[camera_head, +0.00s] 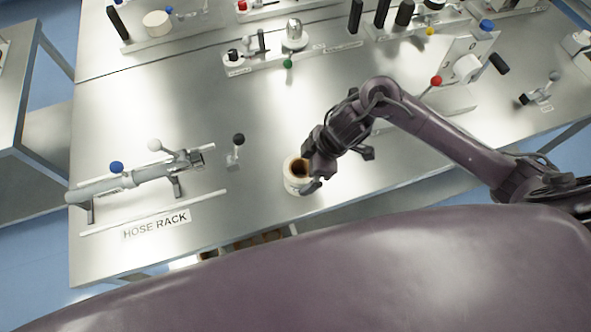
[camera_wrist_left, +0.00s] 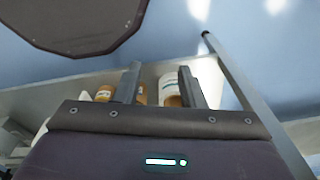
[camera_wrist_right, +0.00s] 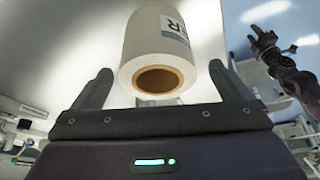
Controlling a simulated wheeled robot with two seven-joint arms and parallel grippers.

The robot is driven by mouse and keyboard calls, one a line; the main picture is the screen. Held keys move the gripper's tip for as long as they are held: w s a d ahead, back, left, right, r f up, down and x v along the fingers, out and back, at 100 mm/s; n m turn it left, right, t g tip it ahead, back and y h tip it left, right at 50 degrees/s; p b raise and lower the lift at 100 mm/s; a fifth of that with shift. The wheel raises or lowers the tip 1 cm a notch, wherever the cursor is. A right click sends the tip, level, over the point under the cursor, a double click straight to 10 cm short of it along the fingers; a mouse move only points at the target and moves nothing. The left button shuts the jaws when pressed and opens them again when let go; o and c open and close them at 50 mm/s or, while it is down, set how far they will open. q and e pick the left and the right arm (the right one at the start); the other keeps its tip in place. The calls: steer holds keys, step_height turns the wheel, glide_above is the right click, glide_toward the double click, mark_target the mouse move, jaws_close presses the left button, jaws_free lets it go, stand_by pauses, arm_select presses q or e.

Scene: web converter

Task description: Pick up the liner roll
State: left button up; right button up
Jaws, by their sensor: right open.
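The liner roll (camera_head: 290,184) is a white roll with a brown hollow core, near the front edge of the steel table. In the right wrist view the roll (camera_wrist_right: 158,45) shows its core end and part of a label ending in "ER". My right gripper (camera_head: 316,178) is at the roll's right side in the head view. In the right wrist view its fingers (camera_wrist_right: 160,68) are open, one on each side of the roll, with visible gaps. My left gripper (camera_wrist_left: 158,72) is open and empty in its wrist view, and out of the head view.
A hose rack (camera_head: 155,222) with a grey hose-like part stands left of the roll. A small black-knobbed lever (camera_head: 236,152) is close to the roll's left. Fixtures line the table's back. Several rolls (camera_wrist_left: 172,88) sit on a shelf in the left wrist view.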

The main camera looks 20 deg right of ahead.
mark_target(302, 172)
steer(key=p+x, duration=0.1)
steer(key=x, duration=0.4)
steer(key=shift+w+a+f, duration=0.2)
steer(key=shift+w+f, duration=0.05)
steer(key=c, duration=1.2)
arm_select(q)
steer(key=shift+s+d+r, duration=0.35)
steer(key=shift+d, duration=0.2)
steer(key=shift+s+d+r, duration=0.3)
steer(key=shift+s+d, duration=0.05)
steer(key=shift+d, duration=0.15)
arm_select(e)
steer(key=shift+c, duration=0.4)
steer(key=shift+r, duration=0.2)
